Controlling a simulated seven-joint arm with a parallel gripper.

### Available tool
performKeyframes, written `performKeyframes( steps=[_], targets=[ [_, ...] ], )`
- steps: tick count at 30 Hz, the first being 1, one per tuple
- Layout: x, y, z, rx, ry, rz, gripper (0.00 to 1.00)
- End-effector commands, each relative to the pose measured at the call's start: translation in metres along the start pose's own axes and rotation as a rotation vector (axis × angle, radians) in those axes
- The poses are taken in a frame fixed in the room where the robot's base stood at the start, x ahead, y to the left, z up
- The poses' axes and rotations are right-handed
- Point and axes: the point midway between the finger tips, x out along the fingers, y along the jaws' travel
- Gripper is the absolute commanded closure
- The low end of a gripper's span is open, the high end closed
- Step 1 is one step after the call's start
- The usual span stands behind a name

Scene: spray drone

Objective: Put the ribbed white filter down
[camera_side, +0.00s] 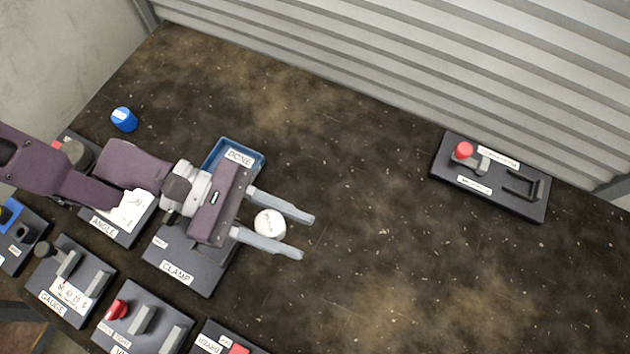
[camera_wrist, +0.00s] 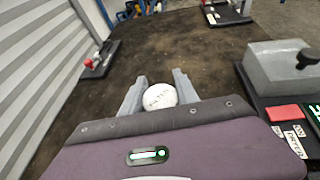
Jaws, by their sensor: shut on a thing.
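The ribbed white filter (camera_side: 270,223) is a small round white piece with dark lettering on its face. My gripper (camera_side: 307,237) is shut on it, with one long grey finger on each side and the tips reaching past it. In the wrist view the filter (camera_wrist: 160,96) sits between the fingers of my gripper (camera_wrist: 160,75), close to the palm. It is over bare dark tabletop, right of the clamp station. I cannot tell its height above the table.
A blue tray marked DONE (camera_side: 257,172) lies just behind my gripper. The CLAMP station (camera_side: 205,282), GAUGE station (camera_side: 70,318) and others crowd the left front. A red-knobbed station (camera_side: 510,205) stands at the right. A blue cylinder (camera_side: 123,119) stands back left. The middle table is clear.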

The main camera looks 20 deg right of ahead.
Motion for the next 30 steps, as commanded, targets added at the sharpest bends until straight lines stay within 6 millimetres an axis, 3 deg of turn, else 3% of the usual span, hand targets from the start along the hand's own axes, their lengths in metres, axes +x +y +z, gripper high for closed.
performKeyframes(
  steps=[4, 9, 18, 29, 30],
  targets=[
    [0.025, -0.012, 0.001, 0.018, 0.001, -0.047, 1.00],
    [0.043, -0.013, -0.035, 0.018, 0.002, -0.051, 1.00],
    [0.062, -0.013, -0.084, 0.020, 0.001, -0.050, 1.00],
    [0.064, -0.013, -0.090, 0.020, 0.001, -0.048, 1.00],
    [0.064, -0.013, -0.090, 0.020, 0.001, -0.048, 0.62]
  ],
)
